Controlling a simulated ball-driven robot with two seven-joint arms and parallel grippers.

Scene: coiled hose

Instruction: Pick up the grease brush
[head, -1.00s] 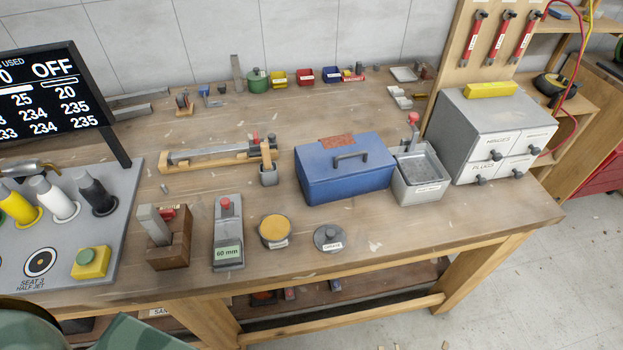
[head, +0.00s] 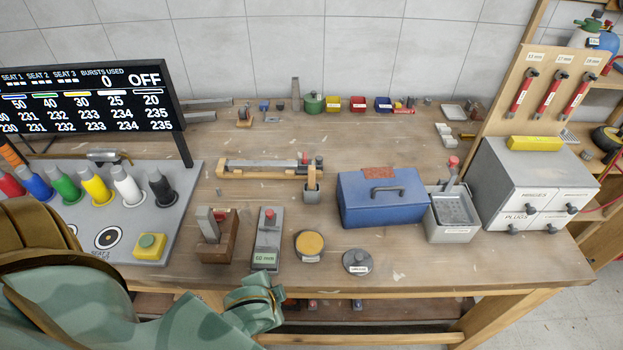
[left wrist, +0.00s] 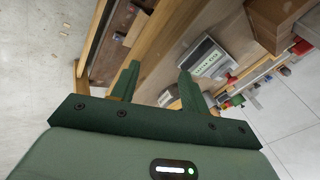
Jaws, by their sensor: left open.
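I cannot make out the brush there. My right gripper is not in view.
The 60 mm block (head: 267,240) and a brown wooden block (head: 217,238) stand near the front edge. A grey lidded pot (head: 357,262) is right of the tin. A blue toolbox (head: 383,205) stands right of the brush. A rail fixture (head: 265,170) lies behind it.

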